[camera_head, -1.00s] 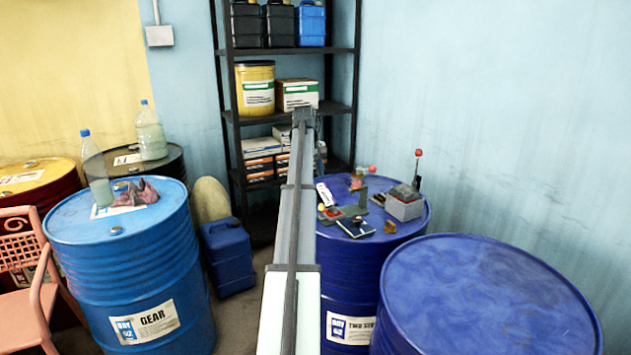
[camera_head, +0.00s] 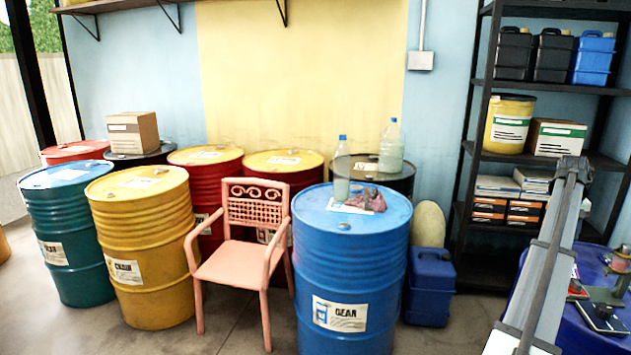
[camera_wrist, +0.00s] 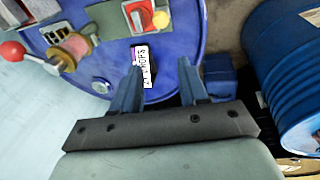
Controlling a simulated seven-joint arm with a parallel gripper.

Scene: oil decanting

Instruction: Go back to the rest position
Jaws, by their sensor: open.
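My gripper (camera_wrist: 160,88) shows in the wrist view with its two fingers spread apart and nothing between them. It is above the edge of a dark blue drum (camera_wrist: 100,70) that carries small devices. A white label plate with dark letters (camera_wrist: 143,65) lies on that drum, just beyond the left fingertip. In the head view my arm reaches up from the bottom right, and the gripper's fingers are not visible there. Part of the same dark blue drum (camera_head: 588,338) shows behind the arm at the lower right.
Yellow (camera_head: 145,255) and teal (camera_head: 72,240) drums stand left.

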